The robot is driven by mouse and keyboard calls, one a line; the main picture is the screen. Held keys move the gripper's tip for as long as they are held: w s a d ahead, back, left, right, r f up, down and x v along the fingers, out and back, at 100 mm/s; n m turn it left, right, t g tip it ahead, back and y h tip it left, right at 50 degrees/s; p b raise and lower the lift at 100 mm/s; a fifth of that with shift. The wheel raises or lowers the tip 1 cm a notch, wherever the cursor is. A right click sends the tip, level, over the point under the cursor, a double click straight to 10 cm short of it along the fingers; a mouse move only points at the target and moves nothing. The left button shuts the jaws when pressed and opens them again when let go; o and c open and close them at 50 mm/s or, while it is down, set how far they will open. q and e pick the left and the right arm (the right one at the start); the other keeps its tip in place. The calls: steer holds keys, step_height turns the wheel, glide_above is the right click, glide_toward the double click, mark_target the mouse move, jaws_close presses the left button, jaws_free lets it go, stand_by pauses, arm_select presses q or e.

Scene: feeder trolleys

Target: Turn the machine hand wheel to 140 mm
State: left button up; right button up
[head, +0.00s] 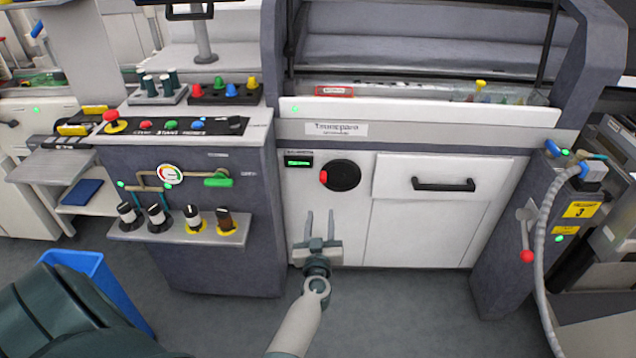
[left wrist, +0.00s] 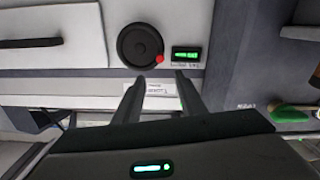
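The hand wheel (head: 341,176) is a black disc on the white machine front, with a red knob (head: 324,177) at its left side in the head view. It also shows in the left wrist view (left wrist: 139,46), with the red knob at its lower right. A small display with green digits (head: 299,163) sits beside the wheel; in the left wrist view the display (left wrist: 186,55) is too small to read surely. My left gripper (head: 320,216) is open and empty, below the wheel and apart from it. My right gripper is not in view.
A drawer with a black handle (head: 443,184) is right of the wheel. A side cabinet (head: 228,260) with a shelf of knobbed parts stands left. A post with a red-tipped lever (head: 526,256) stands right. A blue bin (head: 100,285) is on the floor at lower left.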

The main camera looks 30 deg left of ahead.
arm_select(q)
steer(key=shift+w+a, duration=0.1)
steer(key=b, duration=0.4)
glide_toward(323, 181)
steer(key=x, duration=0.7)
steer(key=shift+f, duration=0.2)
steer(key=shift+x, duration=1.05)
steer(key=shift+b+x, duration=0.45)
steer(key=shift+x, duration=0.35)
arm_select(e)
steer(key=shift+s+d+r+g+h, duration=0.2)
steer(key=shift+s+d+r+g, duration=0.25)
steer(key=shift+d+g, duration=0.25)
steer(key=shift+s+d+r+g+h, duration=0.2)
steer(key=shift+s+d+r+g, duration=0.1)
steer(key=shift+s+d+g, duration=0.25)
arm_select(q)
steer(key=shift+r, duration=0.15)
steer(key=shift+c, duration=0.2)
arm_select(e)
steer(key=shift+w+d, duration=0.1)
arm_select(q)
jaws_close()
